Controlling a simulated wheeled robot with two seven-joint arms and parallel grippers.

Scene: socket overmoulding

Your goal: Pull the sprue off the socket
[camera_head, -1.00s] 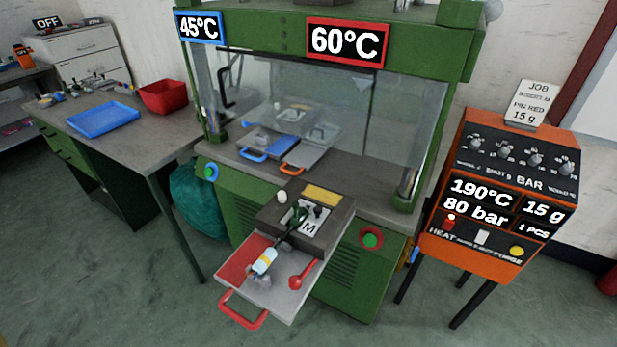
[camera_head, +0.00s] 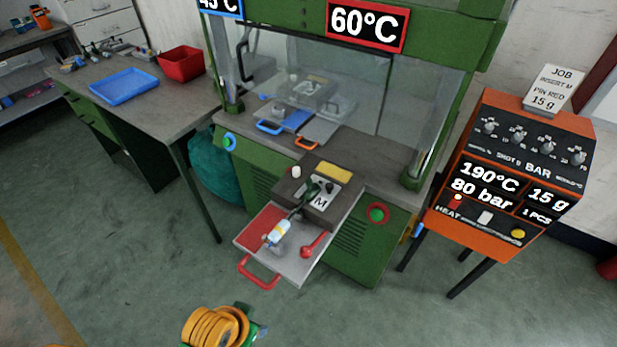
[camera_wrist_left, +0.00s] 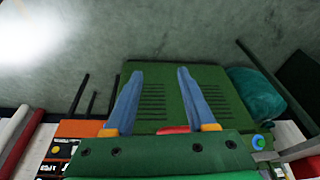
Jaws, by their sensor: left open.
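The open mould (camera_head: 323,204) sits at the front of the green press, with a plate marked M in it. I cannot clearly tell socket from sprue at this size. My left gripper (camera_wrist_left: 160,72) shows in the left wrist view with its blue fingers apart and nothing between them, facing the green press front. Its fingers do not show in the head view. My right gripper is not in view.
The tray has a red handle (camera_head: 258,273) and a red lever (camera_head: 317,245). A blue tray (camera_head: 124,86) and red bin (camera_head: 181,65) stand on the left bench. The orange control unit (camera_head: 508,175) stands at right.

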